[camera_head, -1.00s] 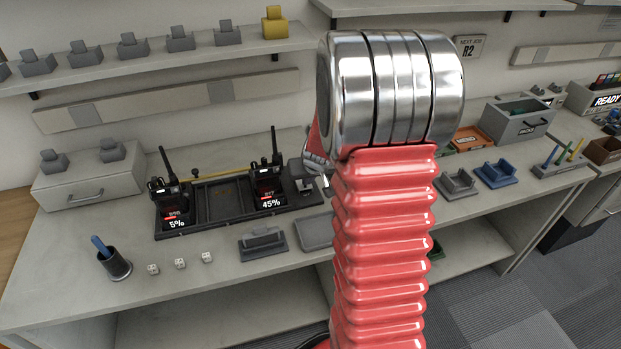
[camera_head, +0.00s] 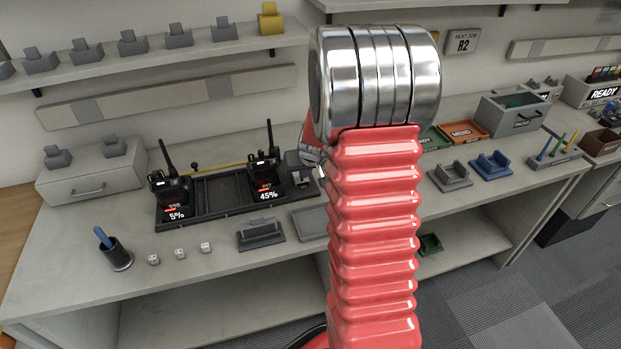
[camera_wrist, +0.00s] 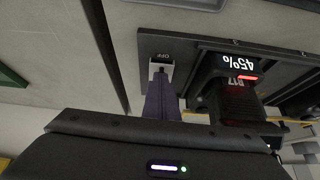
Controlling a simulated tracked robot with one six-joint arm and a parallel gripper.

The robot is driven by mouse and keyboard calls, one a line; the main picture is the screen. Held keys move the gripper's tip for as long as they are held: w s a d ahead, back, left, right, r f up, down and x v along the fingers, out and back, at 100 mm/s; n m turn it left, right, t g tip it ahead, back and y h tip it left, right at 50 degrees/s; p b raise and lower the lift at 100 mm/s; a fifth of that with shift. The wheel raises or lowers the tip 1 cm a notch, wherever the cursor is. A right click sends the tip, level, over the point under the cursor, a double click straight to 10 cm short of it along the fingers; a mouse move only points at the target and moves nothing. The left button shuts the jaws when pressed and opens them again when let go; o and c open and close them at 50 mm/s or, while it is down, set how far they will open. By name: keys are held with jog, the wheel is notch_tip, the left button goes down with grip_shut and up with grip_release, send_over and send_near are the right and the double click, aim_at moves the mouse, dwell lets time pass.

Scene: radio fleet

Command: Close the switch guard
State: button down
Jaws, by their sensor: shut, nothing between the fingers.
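The charging dock (camera_head: 220,206) holds two upright radios, the left (camera_head: 173,190) reading 5% and the right (camera_head: 265,175) reading 45%. At the dock's right end, a grey switch housing (camera_head: 300,184) is partly seen; I cannot make out its guard's position. In the wrist view, a light plate marked OFF (camera_wrist: 162,58) shows upside down on the dock's edge strip (camera_wrist: 210,45). My gripper (camera_wrist: 163,84) is shut and empty, its fingers reaching to just beside that plate; I cannot tell whether they touch. In the head view my arm hides part of the area.
Right of my arm stand a grey cradle (camera_head: 450,176), a blue cradle (camera_head: 491,165), an orange tray (camera_head: 464,131) and a grey bin (camera_head: 512,112). In front of the dock are a grey stand (camera_head: 261,234), small dice (camera_head: 180,253) and a pen cup (camera_head: 117,255).

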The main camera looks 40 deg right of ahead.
jog(key=shift+w+d+r, duration=0.35)
jog(key=shift+r, duration=0.25)
jog(key=shift+w+r, duration=0.15)
jog(key=shift+r, duration=0.05)
jog(key=s, duration=0.1)
jog(key=s+a, duration=0.1)
jog(key=s+r, duration=0.1)
jog(key=s, duration=0.1)
jog(key=shift+a, duration=0.3)
jog(key=shift+s+a+f, duration=0.4)
jog(key=shift+s+f, duration=0.2)
jog(key=shift+s, duration=0.35)
jog(key=shift+s+a+f, duration=0.35)
jog(key=shift+s+f, duration=0.25)
jog(key=shift+s, duration=0.4)
jog(key=shift+s+a+f, duration=0.4)
jog(key=shift+s+f, duration=0.2)
jog(key=shift+s, duration=0.35)
